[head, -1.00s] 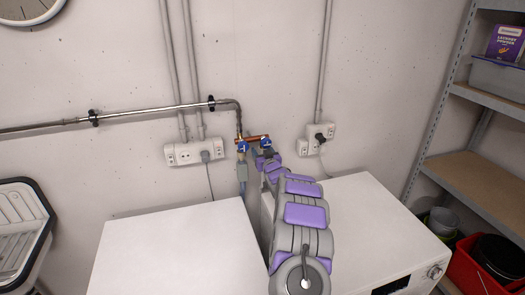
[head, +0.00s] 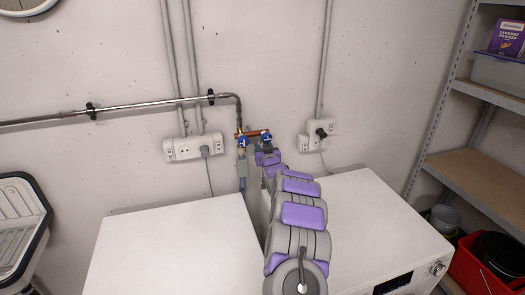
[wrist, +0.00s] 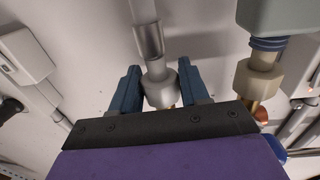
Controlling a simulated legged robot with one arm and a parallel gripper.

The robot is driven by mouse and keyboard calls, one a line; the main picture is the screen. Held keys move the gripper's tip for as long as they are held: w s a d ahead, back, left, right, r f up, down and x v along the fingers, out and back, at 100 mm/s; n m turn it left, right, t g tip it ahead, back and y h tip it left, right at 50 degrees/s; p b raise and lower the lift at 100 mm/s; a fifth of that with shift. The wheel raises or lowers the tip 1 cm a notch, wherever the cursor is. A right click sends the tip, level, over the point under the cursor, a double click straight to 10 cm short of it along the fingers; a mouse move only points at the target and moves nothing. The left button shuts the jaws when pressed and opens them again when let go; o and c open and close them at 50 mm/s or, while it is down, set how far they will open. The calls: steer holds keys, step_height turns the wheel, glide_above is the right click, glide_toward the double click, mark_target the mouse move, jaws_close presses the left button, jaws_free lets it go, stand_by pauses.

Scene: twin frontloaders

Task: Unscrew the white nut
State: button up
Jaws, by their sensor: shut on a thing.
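In the wrist view, a whitish nut (wrist: 159,86) sits on the end of a grey hose (wrist: 147,30), between the two blue fingers of my gripper (wrist: 160,72). The gripper is shut on this nut, with one finger on each side. A second, beige nut (wrist: 257,78) is to the right, under a grey-green block (wrist: 285,14); my gripper is apart from it. In the head view my gripper (head: 267,150) is at the pipe end below the right blue valve (head: 265,137). The held nut is hidden there.
Another blue valve (head: 242,141) with a grey block (head: 242,168) hangs just left of my gripper. Two white machines (head: 175,245) (head: 375,215) stand below, with a gap between them. Wall sockets (head: 195,147) (head: 318,135) flank the pipes. A metal shelf (head: 490,100) stands at the right.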

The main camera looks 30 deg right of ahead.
steer(key=shift+f+h+b, duration=0.15)
steer(key=shift+h+b, duration=0.15)
steer(key=shift+b, duration=0.05)
steer(key=shift+a+m+g+h+b, duration=0.15)
steer(key=shift+m+g+h+b, duration=0.25)
steer(key=shift+m+h+b, duration=0.25)
steer(key=shift+r+m+h+p, duration=0.4)
steer(key=shift+h+p, duration=0.15)
steer(key=shift+p, duration=0.7)
steer(key=shift+f+m+g+h+p, duration=0.15)
steer(key=shift+m+g+h+p, duration=0.3)
steer(key=shift+p, duration=0.7)
steer(key=shift+g+h+p, duration=0.35)
steer(key=shift+h+p, duration=0.1)
steer(key=shift+p, duration=0.65)
steer(key=m+g+h+p, duration=0.1)
steer(key=p, duration=0.3)
steer(key=shift+m+h, duration=0.3)
steer(key=shift+m, duration=0.1)
steer(key=shift+f, duration=0.1)
steer(key=o, duration=0.8)
steer(key=shift+c, duration=0.2)
steer(key=shift+d, duration=0.2)
